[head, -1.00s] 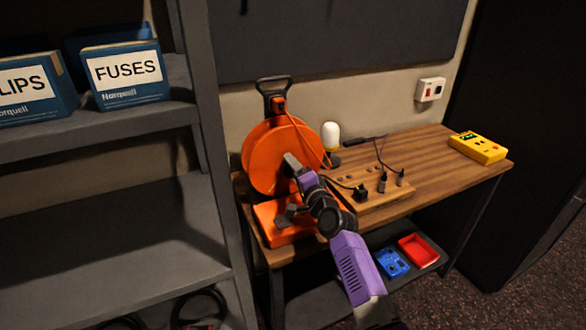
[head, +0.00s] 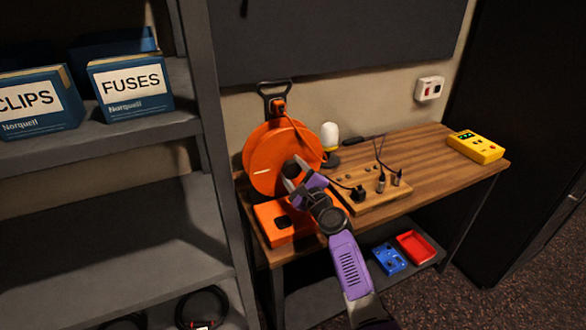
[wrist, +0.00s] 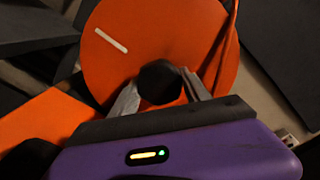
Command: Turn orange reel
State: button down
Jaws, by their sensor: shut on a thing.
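The orange reel (head: 262,155) stands upright on an orange base (head: 272,222) at the left end of the wooden desk. It also fills the upper part of the wrist view (wrist: 190,40), with a short white mark on its face at the upper left. A round black knob (wrist: 160,82) sticks out from the reel's face. My gripper (head: 291,172) is in front of the reel, its two fingers on either side of the knob and shut on it. The wrist view also shows the fingers around the knob.
A wooden board with plugs and cables (head: 372,195) stands just right of the reel. A white-topped lamp (head: 330,135) is behind it. A yellow box (head: 475,147) sits at the desk's right end. Grey shelves (head: 130,130) stand close on the left.

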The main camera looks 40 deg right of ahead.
jog(key=shift+f+m+p, duration=0.1)
jog(key=shift+m+p, duration=0.35)
jog(key=shift+m, duration=1.25)
jog(key=shift+m, duration=0.3)
jog(key=c, duration=0.5)
grip_release()
jog(key=shift+s, duration=0.1)
jog(key=p+v, duration=0.1)
jog(key=v, duration=0.6)
jog(key=shift+s+p, duration=0.3)
jog(key=shift+s, duration=0.05)
jog(key=shift+a, duration=0.1)
